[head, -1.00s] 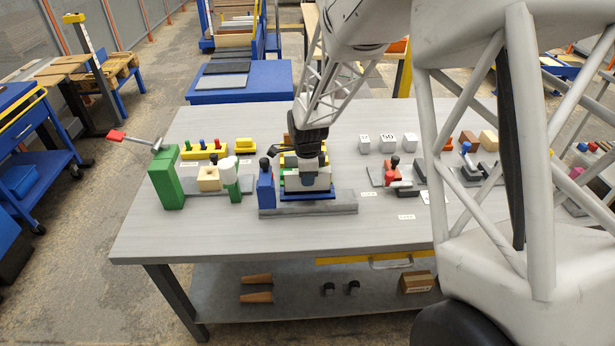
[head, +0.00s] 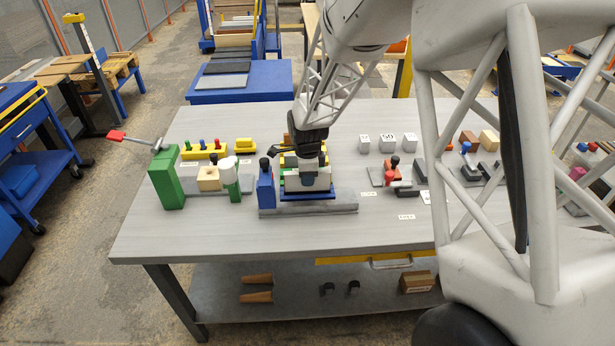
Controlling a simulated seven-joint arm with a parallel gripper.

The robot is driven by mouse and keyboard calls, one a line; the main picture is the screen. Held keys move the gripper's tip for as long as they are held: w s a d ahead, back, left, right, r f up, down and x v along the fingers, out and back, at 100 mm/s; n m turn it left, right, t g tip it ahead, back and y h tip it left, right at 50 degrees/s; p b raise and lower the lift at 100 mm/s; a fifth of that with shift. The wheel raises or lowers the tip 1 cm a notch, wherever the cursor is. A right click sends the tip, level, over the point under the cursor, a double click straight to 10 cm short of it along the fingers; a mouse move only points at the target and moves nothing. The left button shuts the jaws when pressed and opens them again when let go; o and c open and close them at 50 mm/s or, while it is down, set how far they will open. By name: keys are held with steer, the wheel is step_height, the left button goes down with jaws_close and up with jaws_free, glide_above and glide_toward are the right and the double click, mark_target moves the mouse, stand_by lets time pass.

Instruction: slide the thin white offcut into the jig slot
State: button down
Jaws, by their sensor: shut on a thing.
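My gripper (head: 309,168) points down over the jig at the left middle of the table. It is shut on a pale, white-looking piece (head: 295,184), which I take for the thin offcut. The piece is small here, and its edges merge with the fingers. The jig has a blue plate (head: 308,196), a grey base (head: 330,208) and a blue upright block (head: 265,190) with a black knob on the left. Yellow and green parts show behind the gripper. The slot is hidden, so I cannot tell whether the piece is in it.
A green block (head: 167,178) with a red-handled clamp stands left, beside a fixture with a cream block (head: 208,178). Yellow holders (head: 204,152) stand behind. White blocks (head: 388,142) and a red clamp fixture (head: 393,176) are to the right. The table's front strip (head: 280,238) is clear.

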mark_target(307, 189)
steer(key=shift+f, duration=0.9)
stand_by(1.8)
steer(key=shift+r, duration=0.6)
steer(key=shift+f, duration=1.4)
stand_by(2.0)
steer(key=c, duration=1)
jaws_free()
steer(key=shift+o, duration=0.2)
steer(key=shift+r, duration=0.15)
steer(key=shift+r, duration=3.8)
